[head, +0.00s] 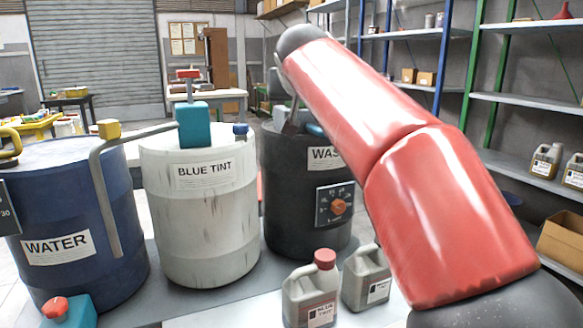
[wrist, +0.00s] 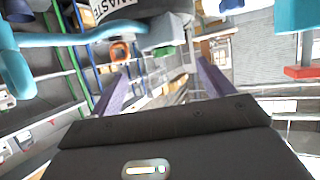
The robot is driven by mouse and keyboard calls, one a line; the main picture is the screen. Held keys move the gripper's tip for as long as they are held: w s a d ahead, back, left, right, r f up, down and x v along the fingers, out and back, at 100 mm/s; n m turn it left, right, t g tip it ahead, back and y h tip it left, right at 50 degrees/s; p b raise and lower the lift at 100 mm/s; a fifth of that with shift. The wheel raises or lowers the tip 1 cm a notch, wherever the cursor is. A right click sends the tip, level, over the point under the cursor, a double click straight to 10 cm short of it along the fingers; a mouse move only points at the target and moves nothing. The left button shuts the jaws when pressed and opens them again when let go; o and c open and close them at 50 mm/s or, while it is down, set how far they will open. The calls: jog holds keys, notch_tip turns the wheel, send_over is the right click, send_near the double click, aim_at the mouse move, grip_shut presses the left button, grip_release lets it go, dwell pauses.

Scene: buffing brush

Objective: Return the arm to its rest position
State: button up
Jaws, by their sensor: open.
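My red arm (head: 385,160) crosses the right half of the head view. It reaches up and left to a grey joint near the black waste drum (head: 285,185). My gripper (wrist: 158,85) shows in the wrist view with its two purple fingers spread apart. I see nothing between them. In the head view the gripper is mostly hidden behind the arm and cannot be made out clearly. In the wrist view the waste drum's label (wrist: 107,10) and an orange dial (wrist: 120,50) appear beyond the fingers.
Jugs (head: 310,295) stand in front of the waste drum. Shelves (head: 525,100) line the right.

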jog(key=s+d+f+g, duration=0.3)
jog(key=s+d+f, duration=0.3)
jog(key=s+f, duration=0.5)
jog(key=s+d+f+g, duration=0.2)
jog(key=s+d+f, duration=0.5)
jog(key=s+f, duration=0.35)
jog(key=s+f+g, duration=0.2)
jog(key=s+f, duration=1)
jog(key=f, duration=0.1)
jog(key=shift+s+d+f+g, duration=0.25)
jog(key=shift+s+d+g, duration=0.05)
jog(key=shift+d+g, duration=0.1)
